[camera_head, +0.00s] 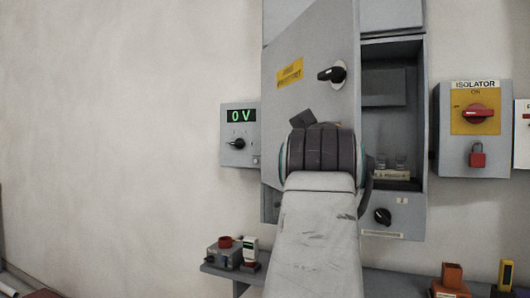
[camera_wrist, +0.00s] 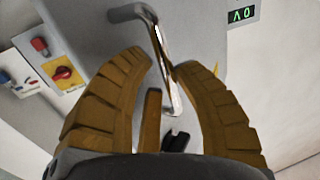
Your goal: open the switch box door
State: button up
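The grey switch box stands mid-frame in the head view, its door (camera_head: 310,75) swung partly open toward the left. The door carries a yellow label (camera_head: 290,72) and a black handle (camera_head: 332,74). The box's dark interior (camera_head: 383,130) shows to the right of the door. My arm stands in front of the lower door; its fingers are hidden there. In the wrist view my gripper (camera_wrist: 163,63) has its two brown fingers spread.
A voltage display box (camera_head: 240,134) reading 0 V is on the wall at left. The isolator box (camera_head: 475,128) with red switch and padlock is at right. A shelf (camera_head: 395,283) below holds small devices. The wall at far left is bare.

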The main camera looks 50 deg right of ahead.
jog(key=o, duration=0.3)
jog(key=shift+o, duration=0.2)
jog(key=shift+w, duration=0.1)
jog(key=v, duration=0.7)
jog(key=shift+a, duration=0.25)
